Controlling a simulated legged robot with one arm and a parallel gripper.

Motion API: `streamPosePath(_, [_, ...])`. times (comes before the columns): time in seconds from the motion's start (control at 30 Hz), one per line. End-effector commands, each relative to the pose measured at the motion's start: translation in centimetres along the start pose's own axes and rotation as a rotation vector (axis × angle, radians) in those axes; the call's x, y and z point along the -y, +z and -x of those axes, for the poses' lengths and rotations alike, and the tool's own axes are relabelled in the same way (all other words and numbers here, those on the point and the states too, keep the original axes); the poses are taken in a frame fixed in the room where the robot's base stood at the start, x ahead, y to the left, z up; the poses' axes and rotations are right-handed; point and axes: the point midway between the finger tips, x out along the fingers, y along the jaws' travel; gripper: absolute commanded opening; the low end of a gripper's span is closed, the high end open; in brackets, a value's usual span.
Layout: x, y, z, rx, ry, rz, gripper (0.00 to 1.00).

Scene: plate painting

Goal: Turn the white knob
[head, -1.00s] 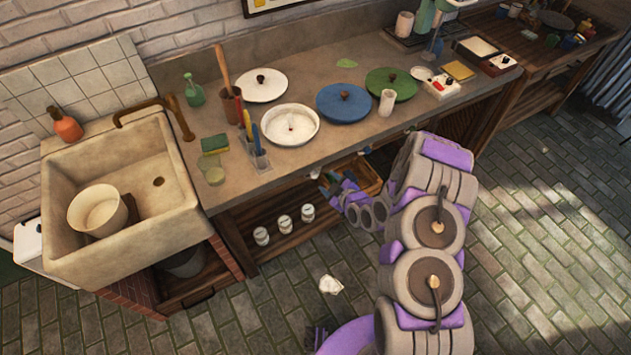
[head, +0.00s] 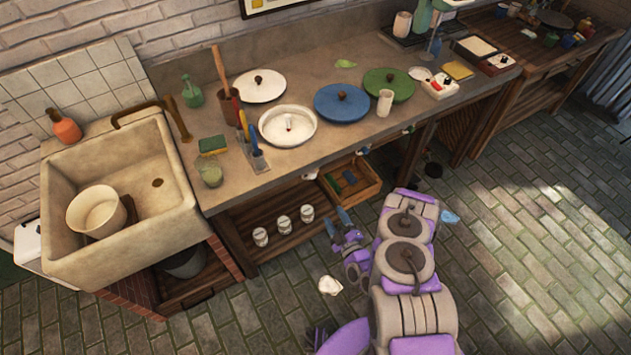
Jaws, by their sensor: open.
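My gripper (head: 338,218) is open and empty, with blue fingertips spread. It is in front of the counter, below the left knob and apart from it. A small white box (head: 437,86) with red marks, perhaps controls, sits on the counter at the back right; its details are too small to tell.
An open wooden drawer (head: 368,196) with coloured pieces juts out beyond my gripper. Several white jars (head: 283,224) stand on the lower shelf. Plates, including a blue one (head: 341,103), lie on the counter (head: 290,170). A crumpled white thing (head: 329,285) is near my arm.

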Motion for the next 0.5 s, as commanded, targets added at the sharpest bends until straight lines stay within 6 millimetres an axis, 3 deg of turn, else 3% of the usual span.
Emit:
streamPosePath(0.27, [0.0,-0.3,-2.5,-0.004,0.0,0.002,0.56])
streamPosePath(0.5, [0.3,-0.1,-7.5,-0.007,0.001,0.003,0.56])
